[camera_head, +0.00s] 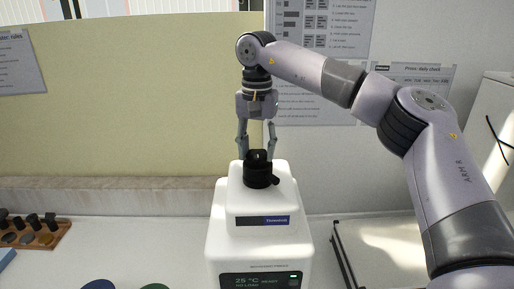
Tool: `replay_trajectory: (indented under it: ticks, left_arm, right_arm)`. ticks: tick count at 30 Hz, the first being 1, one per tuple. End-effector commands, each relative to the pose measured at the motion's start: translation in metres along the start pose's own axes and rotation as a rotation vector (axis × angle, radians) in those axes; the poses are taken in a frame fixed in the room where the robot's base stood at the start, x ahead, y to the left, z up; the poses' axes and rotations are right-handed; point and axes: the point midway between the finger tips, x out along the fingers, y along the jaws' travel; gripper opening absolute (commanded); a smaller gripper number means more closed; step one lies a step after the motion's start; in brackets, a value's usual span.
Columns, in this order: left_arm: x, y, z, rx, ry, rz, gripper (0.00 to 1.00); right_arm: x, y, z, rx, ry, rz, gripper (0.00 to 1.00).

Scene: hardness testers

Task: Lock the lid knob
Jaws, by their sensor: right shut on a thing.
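The black lid knob (259,176) stands on top of the white tester (225,232), near the middle of the head view. A small dark lever sticks out at its lower right. My right gripper (257,157) points straight down from above, with its two fingers at either side of the knob's top. It is shut on the knob. A small display (261,281) on the tester's front is lit and reads about 25 °C; its lower line is too small to read surely. My left gripper is not in view.
A wooden rack (38,238) with several black-handled pieces stands at the far left. Blue and green round things show at the bottom edge. A dark-framed tray (345,262) lies right of the tester. A beige partition (130,100) and wall posters (320,95) stand behind.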

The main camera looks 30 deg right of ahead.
Motion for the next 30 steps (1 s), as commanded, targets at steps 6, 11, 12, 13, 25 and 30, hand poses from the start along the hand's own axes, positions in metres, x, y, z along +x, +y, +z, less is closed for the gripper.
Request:
replay_trajectory:
  ticks: [6,11,12,13,25,30]
  left_arm:
    - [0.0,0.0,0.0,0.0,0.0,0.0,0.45]
    - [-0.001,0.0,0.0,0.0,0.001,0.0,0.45]
    - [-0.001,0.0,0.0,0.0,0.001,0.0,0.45]
    - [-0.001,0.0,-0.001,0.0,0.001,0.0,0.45]
    - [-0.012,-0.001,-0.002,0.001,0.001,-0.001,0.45]
    - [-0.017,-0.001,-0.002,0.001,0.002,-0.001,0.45]
  right_arm:
    - [0.0,0.0,0.0,0.0,0.001,-0.001,0.15]
    - [-0.001,0.0,0.0,0.007,0.001,-0.001,0.15]
    - [-0.001,0.0,0.0,0.013,0.001,-0.001,0.15]
    - [-0.001,0.0,0.0,0.018,0.001,-0.001,0.15]
    - [-0.002,-0.002,0.0,0.253,-0.001,0.0,0.15]
    - [-0.002,-0.003,-0.001,0.413,-0.001,-0.001,0.15]
